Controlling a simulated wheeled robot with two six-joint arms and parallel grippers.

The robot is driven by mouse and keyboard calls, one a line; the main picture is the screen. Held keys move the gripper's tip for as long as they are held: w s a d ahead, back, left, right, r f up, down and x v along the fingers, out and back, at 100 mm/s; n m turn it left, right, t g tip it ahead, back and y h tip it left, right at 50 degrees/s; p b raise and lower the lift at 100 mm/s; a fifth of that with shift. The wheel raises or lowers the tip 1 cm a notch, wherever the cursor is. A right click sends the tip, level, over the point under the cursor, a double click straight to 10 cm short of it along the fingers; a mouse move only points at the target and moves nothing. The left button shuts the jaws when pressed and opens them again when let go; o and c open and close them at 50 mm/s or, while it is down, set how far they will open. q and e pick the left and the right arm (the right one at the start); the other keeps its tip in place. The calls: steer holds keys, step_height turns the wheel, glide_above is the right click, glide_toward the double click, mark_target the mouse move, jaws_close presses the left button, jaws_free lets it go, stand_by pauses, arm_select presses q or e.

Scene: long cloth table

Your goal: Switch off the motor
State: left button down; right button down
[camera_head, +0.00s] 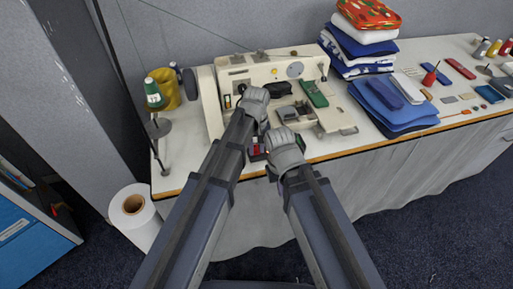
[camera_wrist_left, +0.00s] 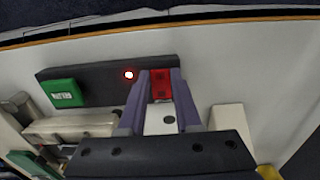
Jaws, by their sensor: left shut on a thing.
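A dark switch box (camera_wrist_left: 100,78) carries a green button (camera_wrist_left: 63,93) with white lettering, a small glowing red lamp (camera_wrist_left: 129,75) and a red button (camera_wrist_left: 162,84). My left gripper (camera_wrist_left: 160,98) has its fingers on both sides of the red button, closed on it. In the head view the left gripper (camera_head: 262,128) reaches down over the front of the sewing machine (camera_head: 238,75), and its fingertips are mostly hidden. Part of the box shows red near the table's front edge. My right gripper (camera_head: 284,148) is beside it on the right; its fingers are not clear.
The long table (camera_head: 350,145) holds a stack of folded cloth (camera_head: 365,45), blue cloths (camera_head: 395,105) and small sewing items at the right. A green thread cone (camera_head: 154,95) and a yellow container (camera_head: 166,88) stand left of the machine. A white roll (camera_head: 133,212) stands on the floor.

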arm_select(q)
steer(key=shift+w, duration=0.1)
steer(key=shift+w+g, duration=0.4)
steer(key=shift+g, duration=0.4)
steer(key=shift+s+a+r+g+h, duration=0.1)
steer(key=shift+r+g+h, duration=0.05)
steer(key=shift+g+h, duration=0.4)
steer(key=c, duration=0.6)
jaws_free()
steer(key=shift+r, duration=0.1)
